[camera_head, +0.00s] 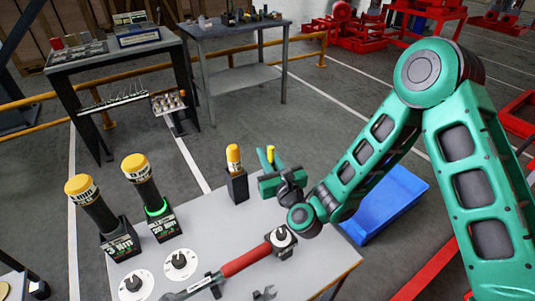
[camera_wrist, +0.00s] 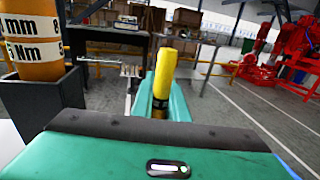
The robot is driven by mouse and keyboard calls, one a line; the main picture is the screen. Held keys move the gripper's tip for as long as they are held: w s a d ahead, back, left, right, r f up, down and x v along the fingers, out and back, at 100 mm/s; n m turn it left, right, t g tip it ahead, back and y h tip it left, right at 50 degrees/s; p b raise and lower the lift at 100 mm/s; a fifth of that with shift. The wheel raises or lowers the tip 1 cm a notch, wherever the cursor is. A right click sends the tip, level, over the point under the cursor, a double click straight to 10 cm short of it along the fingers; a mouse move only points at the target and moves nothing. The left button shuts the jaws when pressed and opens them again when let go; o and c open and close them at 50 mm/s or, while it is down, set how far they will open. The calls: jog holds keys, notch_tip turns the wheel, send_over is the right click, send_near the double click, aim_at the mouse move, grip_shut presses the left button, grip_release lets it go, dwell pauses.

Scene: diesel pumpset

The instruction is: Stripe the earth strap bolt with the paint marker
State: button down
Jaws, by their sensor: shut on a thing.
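My gripper (camera_head: 268,160) shows above the far right part of the grey table in the head view. Its green fingers are shut on a yellow-ended stick, which looks like the paint marker (camera_head: 271,153). In the wrist view the marker (camera_wrist: 162,80) stands up between the fingers, with a dark band low on it. The earth strap bolt cannot be made out in either view.
An orange-topped tool in a black holder (camera_head: 237,186) stands just left of my gripper. Two yellow-capped tools (camera_head: 80,186) (camera_head: 140,168) stand at the table's left. A red-handled wrench (camera_head: 246,261) lies in front. A blue bin (camera_head: 387,205) is right of the table.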

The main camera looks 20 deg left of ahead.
jog(key=shift+s+f, duration=0.2)
jog(key=shift+f, duration=0.4)
